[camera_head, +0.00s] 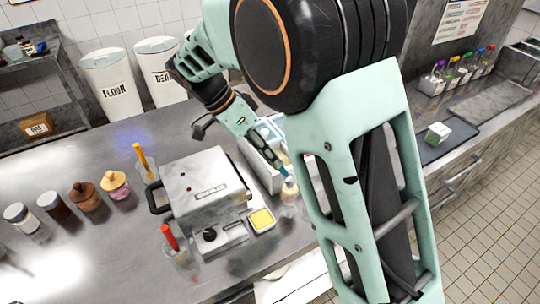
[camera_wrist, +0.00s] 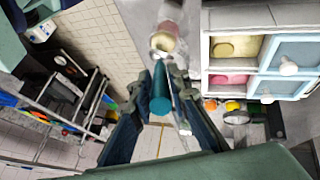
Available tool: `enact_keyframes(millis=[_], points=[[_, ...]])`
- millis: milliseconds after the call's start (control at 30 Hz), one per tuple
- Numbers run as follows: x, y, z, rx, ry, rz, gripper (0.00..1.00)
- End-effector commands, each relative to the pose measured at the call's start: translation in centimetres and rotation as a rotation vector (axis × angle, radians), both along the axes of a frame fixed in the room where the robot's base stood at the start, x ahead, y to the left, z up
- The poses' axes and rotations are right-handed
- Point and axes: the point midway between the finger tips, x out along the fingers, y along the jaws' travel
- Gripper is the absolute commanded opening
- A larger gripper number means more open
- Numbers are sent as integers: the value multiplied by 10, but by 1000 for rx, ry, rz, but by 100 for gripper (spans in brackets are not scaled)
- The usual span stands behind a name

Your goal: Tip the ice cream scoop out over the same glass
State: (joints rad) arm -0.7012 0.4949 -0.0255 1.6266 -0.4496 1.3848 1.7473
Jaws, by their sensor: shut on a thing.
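In the wrist view my gripper (camera_wrist: 158,112) is shut on the teal handle of the ice cream scoop (camera_wrist: 160,92). The scoop's far end points up the picture to a small glass (camera_wrist: 166,30) with pale and pinkish contents. Scoop bowl and glass rim overlap there, so I cannot tell whether they touch or if ice cream is in the bowl. In the head view my gripper (camera_head: 268,154) is tilted down to the right. The scoop's blue part (camera_head: 284,171) shows just above the glass (camera_head: 289,190), beside the white ice cream case.
The white ice cream case (camera_wrist: 240,18) has tubs of yellowish and pink ice cream and lids with round knobs. A waffle maker (camera_head: 190,190) and a small yellow dish (camera_head: 262,220) stand left of the glass. Several jars line the left counter. My arm hides the counter's middle.

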Motion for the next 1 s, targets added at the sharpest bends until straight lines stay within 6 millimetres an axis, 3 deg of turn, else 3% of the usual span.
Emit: enact_keyframes(millis=[267,1000], points=[[0,0,4,0,0,0,0],[0,0,59,1,-1,0,0]])
